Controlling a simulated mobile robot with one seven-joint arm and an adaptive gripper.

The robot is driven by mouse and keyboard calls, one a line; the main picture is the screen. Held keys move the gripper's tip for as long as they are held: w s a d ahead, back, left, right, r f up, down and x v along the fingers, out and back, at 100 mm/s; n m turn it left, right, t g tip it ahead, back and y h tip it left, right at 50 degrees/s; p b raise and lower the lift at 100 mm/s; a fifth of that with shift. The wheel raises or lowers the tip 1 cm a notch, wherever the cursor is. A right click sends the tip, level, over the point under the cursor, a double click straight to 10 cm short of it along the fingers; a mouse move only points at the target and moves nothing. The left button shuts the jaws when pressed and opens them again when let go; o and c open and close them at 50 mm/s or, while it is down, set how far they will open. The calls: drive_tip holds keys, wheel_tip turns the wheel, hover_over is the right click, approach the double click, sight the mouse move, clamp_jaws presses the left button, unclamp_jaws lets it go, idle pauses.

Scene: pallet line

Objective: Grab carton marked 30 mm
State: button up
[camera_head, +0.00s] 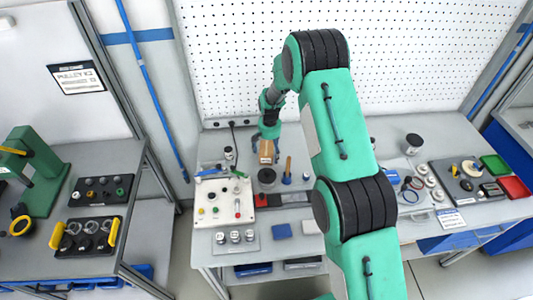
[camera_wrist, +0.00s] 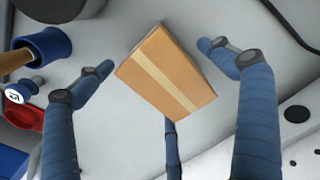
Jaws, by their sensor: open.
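A small brown carton (camera_wrist: 165,73) with a lighter tape stripe lies on the grey table in the wrist view. No marking on it can be read. My gripper (camera_wrist: 160,80) is open, with its blue fingers spread to the left, right and below the carton. I see clear gaps between the carton and the left and right fingers; whether the lower finger touches it I cannot tell. In the head view the carton (camera_head: 266,151) shows just below my gripper (camera_head: 268,135), near the back of the table.
A blue holder (camera_wrist: 45,47) with a wooden handle stands left of the carton. A white panel with knobs (camera_head: 222,200), a dark round piece (camera_head: 267,176) and small metal weights (camera_head: 235,237) are nearby. The perforated wall (camera_head: 230,70) rises behind the table.

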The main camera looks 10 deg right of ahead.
sight(269, 147)
drive_tip(key=shift+c, duration=0.5)
drive_tip(key=c, duration=1.6)
drive_tip(key=shift+c, duration=0.2)
drive_tip(key=shift+r, duration=0.15)
drive_tip(key=shift+r, duration=4.9)
